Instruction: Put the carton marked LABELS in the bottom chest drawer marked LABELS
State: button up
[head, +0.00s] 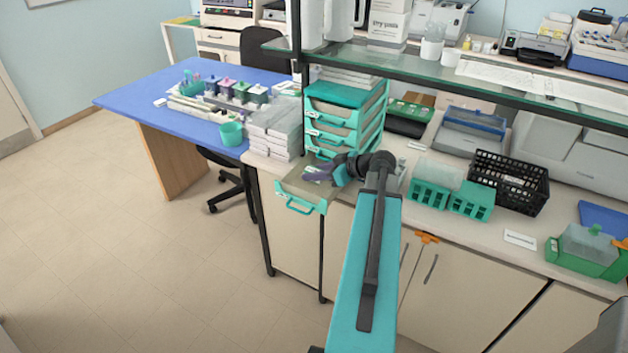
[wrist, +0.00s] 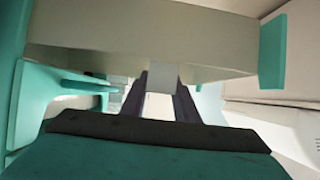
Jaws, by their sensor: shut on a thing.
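The teal chest of drawers (head: 346,118) stands on the bench beside the blue table. Its bottom drawer (head: 298,205) is pulled out toward the front, with a teal front and handle; its label is too small to read. The drawer also shows in the wrist view as a pale wall (wrist: 120,38) with a teal end. My gripper (head: 318,174) is over the open drawer, close to the chest. In the wrist view its dark fingers (wrist: 162,82) are shut on a small pale block, the carton (wrist: 163,74). No marking on it is readable, and the head view mostly hides it.
White stacked boxes (head: 275,132) stand left of the chest. Teal racks (head: 430,194) and a black basket (head: 508,182) are to the right. A glass shelf (head: 420,66) spans above the bench. The floor in front is clear.

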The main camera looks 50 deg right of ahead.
jog(key=shift+f+p, duration=0.45)
jog(key=shift+f, duration=1.1)
jog(key=shift+f, duration=0.15)
jog(key=o, duration=1)
jog(key=shift+r, duration=0.25)
jog(key=b+v, duration=0.3)
jog(key=v, duration=0.9)
jog(key=shift+f, duration=0.1)
